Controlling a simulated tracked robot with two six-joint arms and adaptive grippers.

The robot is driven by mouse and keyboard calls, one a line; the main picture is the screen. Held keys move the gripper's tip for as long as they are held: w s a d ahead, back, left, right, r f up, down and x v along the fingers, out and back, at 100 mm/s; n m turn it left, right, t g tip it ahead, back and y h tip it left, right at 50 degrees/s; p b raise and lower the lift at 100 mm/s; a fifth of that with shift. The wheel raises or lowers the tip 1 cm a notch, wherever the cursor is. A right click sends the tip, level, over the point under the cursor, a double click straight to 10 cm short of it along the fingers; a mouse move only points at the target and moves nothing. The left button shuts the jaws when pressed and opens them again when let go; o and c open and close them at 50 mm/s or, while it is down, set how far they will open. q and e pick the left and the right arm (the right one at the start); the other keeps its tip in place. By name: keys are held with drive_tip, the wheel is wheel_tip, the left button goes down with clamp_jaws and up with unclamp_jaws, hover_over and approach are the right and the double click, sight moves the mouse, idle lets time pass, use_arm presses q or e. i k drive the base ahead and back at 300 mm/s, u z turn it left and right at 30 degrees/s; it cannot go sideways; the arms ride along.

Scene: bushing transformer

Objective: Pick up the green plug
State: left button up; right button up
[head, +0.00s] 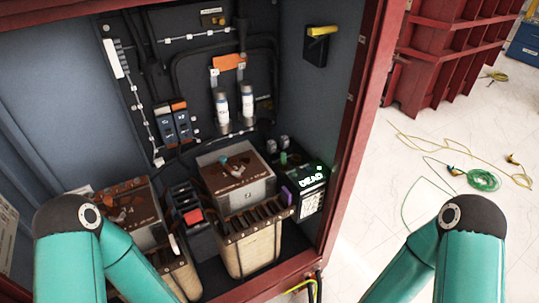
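A small green plug (284,158) stands upright at the black box (310,192) marked "DEAD", in the lower right of the open red cabinet. It is small in the picture, and its lower end is hard to make out. Both of my arms show only as teal links with black joints at the lower left and lower right. My two grippers are outside the picture, so their state does not show. No gripper is seen near the plug.
The cabinet's red right frame edge (345,150) stands beside the black box. Two transformer blocks (235,178) (130,215) fill the cabinet floor. Green cable (480,180) and yellow cable lie on the pale floor at right, near a red crate (450,55).

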sight(283, 157)
drive_tip(key=z, duration=0.1)
drive_tip(key=i, duration=0.3)
drive_tip(key=u, duration=0.25)
drive_tip(key=k, duration=0.45)
drive_tip(key=z, duration=0.15)
drive_tip(key=i, duration=0.8)
drive_tip(key=u, duration=1.2)
